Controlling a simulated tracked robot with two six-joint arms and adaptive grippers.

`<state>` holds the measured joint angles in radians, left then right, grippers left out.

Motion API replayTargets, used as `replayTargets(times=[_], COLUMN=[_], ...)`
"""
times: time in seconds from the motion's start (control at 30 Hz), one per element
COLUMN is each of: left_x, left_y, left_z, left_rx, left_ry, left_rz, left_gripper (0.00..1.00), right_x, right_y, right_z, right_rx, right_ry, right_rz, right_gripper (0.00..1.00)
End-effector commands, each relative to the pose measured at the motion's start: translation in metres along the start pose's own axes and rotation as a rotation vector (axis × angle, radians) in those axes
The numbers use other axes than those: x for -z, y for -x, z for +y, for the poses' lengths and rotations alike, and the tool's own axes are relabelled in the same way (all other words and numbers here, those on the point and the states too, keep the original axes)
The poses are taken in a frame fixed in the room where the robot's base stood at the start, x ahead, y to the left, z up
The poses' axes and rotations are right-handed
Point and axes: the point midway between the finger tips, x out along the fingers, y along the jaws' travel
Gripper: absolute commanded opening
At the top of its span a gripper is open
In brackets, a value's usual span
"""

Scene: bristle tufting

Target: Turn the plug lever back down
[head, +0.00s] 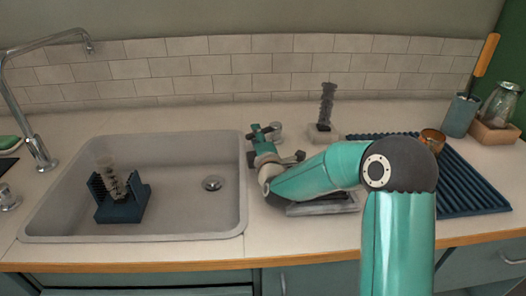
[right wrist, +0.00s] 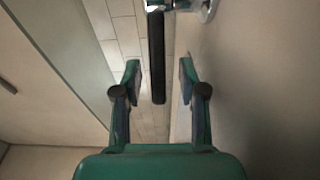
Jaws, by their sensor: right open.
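My right gripper (head: 262,131) is over the counter just right of the sink's back right corner. Its jaws are open, and they also show in the right wrist view (right wrist: 160,78). A long dark bar (right wrist: 157,58), which looks like the plug lever, shows between and beyond the fingers there, with a gap to each finger. A shiny metal fitting (right wrist: 206,10) is at the top edge of that view. In the head view a small metal piece (head: 277,131) shows beside the gripper; the lever cannot be made out there. My left gripper is not in view.
The sink (head: 130,237) holds a blue rack (head: 121,209) with a glass, and a drain (head: 212,183). A grey tray (head: 322,207) lies under my right arm.

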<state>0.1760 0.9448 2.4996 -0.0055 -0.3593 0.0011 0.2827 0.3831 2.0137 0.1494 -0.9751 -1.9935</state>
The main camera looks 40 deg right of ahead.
Motion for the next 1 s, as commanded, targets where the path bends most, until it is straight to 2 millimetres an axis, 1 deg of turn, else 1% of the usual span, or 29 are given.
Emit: replayTargets(times=[0.17, 0.4, 0.5, 0.6, 0.7, 0.97, 1.0], left_x=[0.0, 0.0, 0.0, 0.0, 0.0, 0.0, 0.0], left_y=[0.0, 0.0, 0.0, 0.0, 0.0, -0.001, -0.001], left_z=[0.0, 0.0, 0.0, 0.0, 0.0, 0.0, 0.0], left_rx=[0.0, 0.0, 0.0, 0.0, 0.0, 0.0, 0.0], left_ry=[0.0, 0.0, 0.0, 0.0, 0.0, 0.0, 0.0], left_rz=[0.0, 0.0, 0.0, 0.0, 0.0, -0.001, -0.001], left_gripper=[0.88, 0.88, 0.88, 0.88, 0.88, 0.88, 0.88], right_x=[0.0, -0.001, -0.001, -0.001, -0.001, -0.001, -0.001], right_y=[0.031, 0.079, 0.094, 0.104, 0.108, 0.11, 0.109], right_z=[0.0, -0.001, -0.002, -0.002, -0.003, -0.004, -0.004], right_rx=[0.001, 0.003, 0.004, 0.004, 0.005, 0.007, 0.007], right_ry=[0.0, 0.0, -0.001, 0.0, 0.0, 0.0, 0.0], right_rz=[0.001, 0.0, 0.0, 0.0, 0.0, 0.0, 0.0], right_gripper=[0.42, 0.42, 0.42, 0.42, 0.42, 0.42, 0.35])
